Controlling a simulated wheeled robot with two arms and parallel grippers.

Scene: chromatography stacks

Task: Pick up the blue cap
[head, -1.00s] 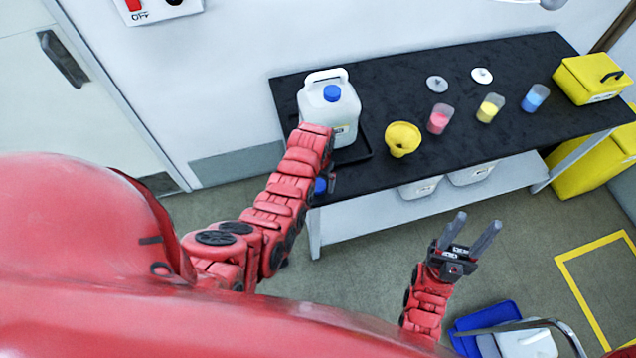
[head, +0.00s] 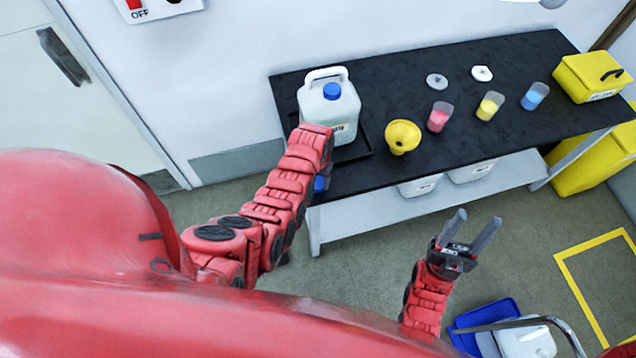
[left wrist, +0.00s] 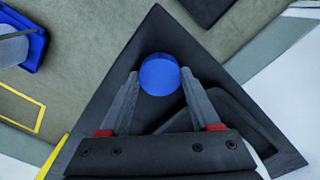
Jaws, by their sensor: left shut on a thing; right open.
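The blue cap (left wrist: 160,72) is round and sits between the fingertips of my left gripper (left wrist: 158,86), which is shut on it. In the left wrist view the cap shows over the dark corner of the bench; I cannot tell whether it touches the surface. In the head view a small part of the cap (head: 319,184) shows beside my left wrist near the bench's front left corner, and my arm hides most of that gripper. My right gripper (head: 470,238) is open and empty, over the floor in front of the bench.
A white jug with another blue cap (head: 331,91) stands on the black bench (head: 400,85). A yellow funnel (head: 402,137), pink, yellow and blue beakers, two pale discs and a yellow case (head: 590,78) are to its right. White tubs stand below.

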